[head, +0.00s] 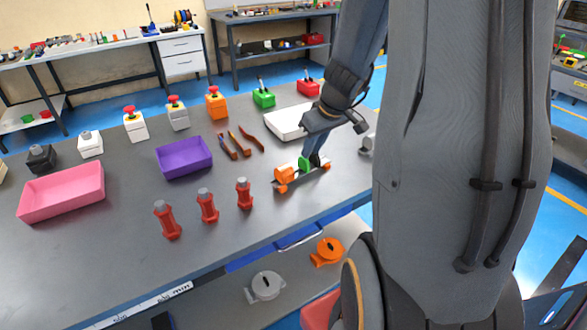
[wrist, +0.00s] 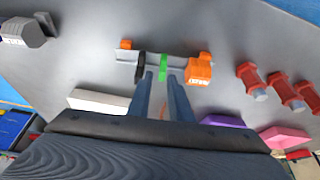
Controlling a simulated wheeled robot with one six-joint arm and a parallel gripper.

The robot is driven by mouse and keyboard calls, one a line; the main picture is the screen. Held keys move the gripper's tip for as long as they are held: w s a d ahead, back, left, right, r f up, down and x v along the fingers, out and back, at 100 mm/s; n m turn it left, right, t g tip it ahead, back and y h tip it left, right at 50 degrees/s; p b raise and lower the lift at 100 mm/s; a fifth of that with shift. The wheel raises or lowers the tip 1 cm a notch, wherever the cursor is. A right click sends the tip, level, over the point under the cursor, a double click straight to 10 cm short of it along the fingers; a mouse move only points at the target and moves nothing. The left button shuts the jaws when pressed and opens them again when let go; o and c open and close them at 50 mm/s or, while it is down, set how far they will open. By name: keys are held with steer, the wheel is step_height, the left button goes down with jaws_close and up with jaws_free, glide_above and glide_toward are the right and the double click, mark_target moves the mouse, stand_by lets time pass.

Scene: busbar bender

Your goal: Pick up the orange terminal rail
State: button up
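The orange terminal rail (head: 286,175) lies on the grey table, near its front edge. It is a flat metal strip with a large orange block at one end, a smaller orange piece at the other, and green and black pieces between. It also shows in the wrist view (wrist: 199,71). My gripper (head: 314,161) points down at the rail's middle. In the wrist view my gripper (wrist: 163,76) has its two fingers apart, with the green piece showing in line with the gap. No finger visibly presses on it. The fingers partly hide the rail in the head view.
Red posts (head: 207,206) stand left of the rail. A purple bin (head: 184,158), brown bent bars (head: 239,143) and a white box (head: 288,123) lie behind it. A pink bin (head: 62,193) and several button boxes (head: 177,113) are farther left. The table's front-left area is clear.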

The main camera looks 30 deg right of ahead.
mark_target(303, 167)
steer(key=shift+w+a+f, duration=0.25)
steer(key=shift+w+f, duration=0.15)
steer(key=shift+f, duration=0.3)
steer(key=shift+x, duration=2.3)
steer(key=shift+w+a, duration=0.1)
steer(key=shift+w, duration=0.05)
steer(key=shift+r, duration=0.1)
jaws_close()
